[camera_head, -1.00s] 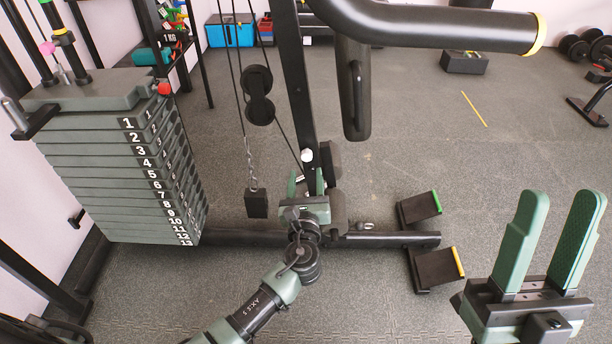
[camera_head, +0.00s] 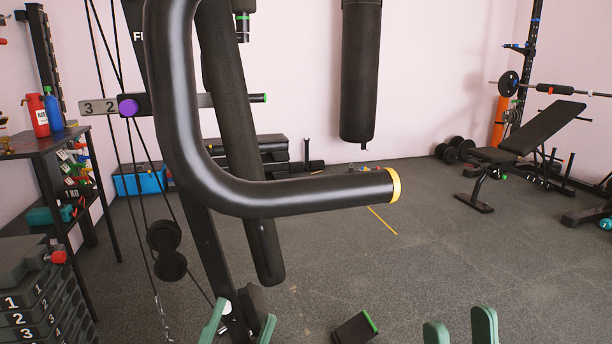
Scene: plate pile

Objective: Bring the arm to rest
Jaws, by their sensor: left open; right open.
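My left gripper (camera_head: 245,315) shows at the bottom edge, left of centre. Its two green fingers stand apart with nothing held between them. My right gripper (camera_head: 460,322) shows at the bottom edge, right of centre, with its green finger tips apart and empty. The rest of both arms is below the picture. The weight stack (camera_head: 30,312) is at the lower left, cut off by the frame. Its plates carry white numbers, and a red knob (camera_head: 58,257) sits at its top. Both grippers are to the right of the stack, apart from it.
The machine's thick black bar (camera_head: 300,194) with a yellow end crosses the near middle. A dark shelf (camera_head: 40,141) with bottles stands left. A punching bag (camera_head: 361,75) hangs at the back. A weight bench (camera_head: 540,132) stands right. Open floor lies right of centre.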

